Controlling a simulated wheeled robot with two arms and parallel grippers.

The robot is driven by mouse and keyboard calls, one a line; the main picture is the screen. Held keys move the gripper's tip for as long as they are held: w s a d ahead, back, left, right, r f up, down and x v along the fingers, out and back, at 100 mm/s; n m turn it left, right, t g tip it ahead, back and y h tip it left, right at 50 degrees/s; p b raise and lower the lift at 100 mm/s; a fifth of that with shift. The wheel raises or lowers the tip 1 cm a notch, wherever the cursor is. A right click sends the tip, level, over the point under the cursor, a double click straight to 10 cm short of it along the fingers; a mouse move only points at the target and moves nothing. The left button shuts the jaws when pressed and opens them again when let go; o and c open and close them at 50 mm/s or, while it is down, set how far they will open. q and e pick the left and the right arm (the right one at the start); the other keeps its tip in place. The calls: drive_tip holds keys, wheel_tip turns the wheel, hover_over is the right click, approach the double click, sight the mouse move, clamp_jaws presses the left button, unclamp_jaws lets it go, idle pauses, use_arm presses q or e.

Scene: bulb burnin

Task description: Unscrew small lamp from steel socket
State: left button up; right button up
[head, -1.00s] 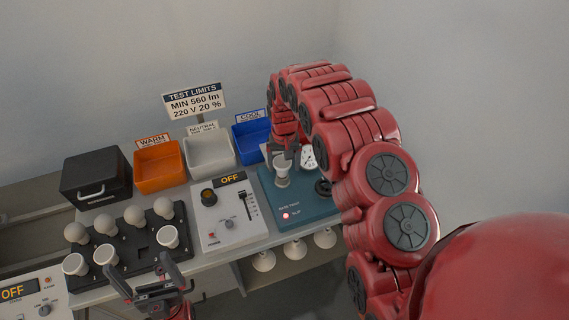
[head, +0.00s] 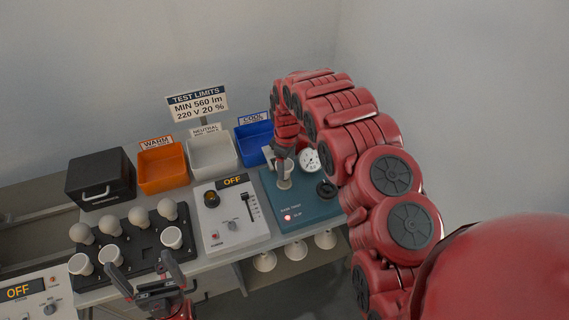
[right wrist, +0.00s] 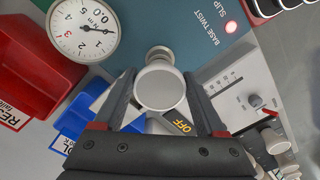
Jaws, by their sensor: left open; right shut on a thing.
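The small lamp (head: 285,176), pale with a round face, stands on the teal base-twist station (head: 303,207). It also shows in the right wrist view (right wrist: 160,88), its round face toward the camera. My right gripper (head: 284,157) reaches down from above and is shut on this lamp, one finger on each side in the right wrist view (right wrist: 160,95). A grey metal piece (right wrist: 158,53) shows just past the lamp; I cannot tell whether it is the steel socket. The lamp's base and threads are hidden. My left gripper (head: 152,270) is open and empty, in front of the black bulb rack (head: 140,247).
A white dial gauge (head: 309,160) and a dark round knob (head: 326,189) sit beside the lamp. A red SLIP light (head: 288,217) glows. Left stands a white control box (head: 232,222) reading OFF. Orange (head: 161,170), white (head: 211,158) and blue (head: 253,143) bins line the back.

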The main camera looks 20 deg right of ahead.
drive_tip(key=n+p, duration=0.1)
drive_tip(key=n, duration=0.1)
drive_tip(key=n+p, duration=0.1)
drive_tip(key=n, duration=0.2)
drive_tip(key=d+n+p, duration=0.1)
drive_tip(key=n+p, duration=0.1)
drive_tip(key=shift+r+n, duration=0.25)
drive_tip(key=shift+n, duration=0.15)
drive_tip(key=shift+w+n, duration=0.2)
drive_tip(key=shift+n, duration=0.6)
drive_tip(key=shift+s+f+n, duration=0.1)
drive_tip(key=shift+f+n, duration=0.2)
drive_tip(key=shift+n, duration=0.4)
